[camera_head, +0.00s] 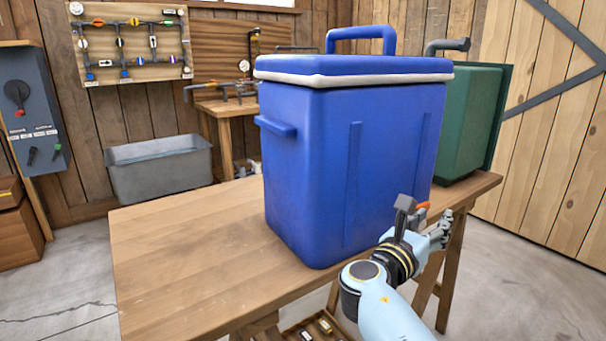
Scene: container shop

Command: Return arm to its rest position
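My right arm comes in from the lower right, pale blue with a black wrist. Its gripper (440,232) is in front of the lower right part of a blue cooler (350,170) and near the table's right front edge. The gripper is small and seen from behind, so I cannot tell whether its fingers are apart or whether it holds anything. A small orange piece shows beside it. Whether the gripper touches the cooler is unclear. My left arm and gripper are not in view.
The cooler stands upright, lid shut, on a wooden table (180,250). A green container (470,120) stands behind it on the right. The table's left side is clear. A grey metal tub (160,172), a workbench (228,108) and a wall panel (32,110) are farther back.

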